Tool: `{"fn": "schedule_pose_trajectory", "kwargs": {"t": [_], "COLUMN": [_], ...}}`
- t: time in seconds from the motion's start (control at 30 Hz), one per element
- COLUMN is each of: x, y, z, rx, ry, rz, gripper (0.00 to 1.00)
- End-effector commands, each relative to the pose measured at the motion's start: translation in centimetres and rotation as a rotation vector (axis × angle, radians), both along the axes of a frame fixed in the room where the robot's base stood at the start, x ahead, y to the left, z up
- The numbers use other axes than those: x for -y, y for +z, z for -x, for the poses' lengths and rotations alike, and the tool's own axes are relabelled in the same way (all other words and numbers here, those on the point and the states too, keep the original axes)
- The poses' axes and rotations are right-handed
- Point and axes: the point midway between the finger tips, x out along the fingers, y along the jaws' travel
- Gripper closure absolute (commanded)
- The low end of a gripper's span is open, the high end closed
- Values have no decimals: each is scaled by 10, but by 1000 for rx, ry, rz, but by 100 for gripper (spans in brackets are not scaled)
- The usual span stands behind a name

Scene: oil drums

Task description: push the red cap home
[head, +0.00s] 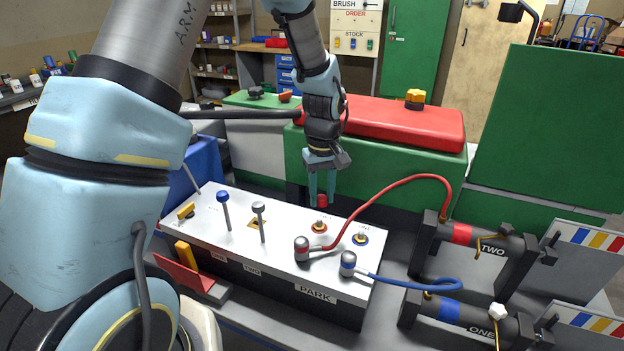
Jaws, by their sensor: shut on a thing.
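My gripper (321,198) points down over the back edge of the white panel (285,268). Its two pale blue fingers are shut on the red cap (321,201), which shows between the fingertips. In the picture the cap is just above the port with the red ring (320,227), with a small gap between them. I cannot tell from this one view how well the cap lines up with the port in depth.
A red plug (302,249) and a blue plug (348,264) stand near the panel's front right, with hoses running to cylinders TWO (485,249) and ONE (470,320). Two levers (260,222) rise on the left. A green machine with a red top (395,122) stands behind.

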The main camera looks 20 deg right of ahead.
Motion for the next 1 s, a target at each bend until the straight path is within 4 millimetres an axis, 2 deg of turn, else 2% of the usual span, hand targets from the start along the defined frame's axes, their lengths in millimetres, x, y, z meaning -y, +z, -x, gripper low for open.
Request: {"fn": "schedule_pose_trajectory", "kwargs": {"t": [0.23,0.6,1.0], "x": [0,0,0], "y": [-6,-29,-30], "z": [0,1,0], "rx": [0,-1,0], "ry": [-1,0,0], "rz": [0,-1,0], "gripper": [100,100,100]}}
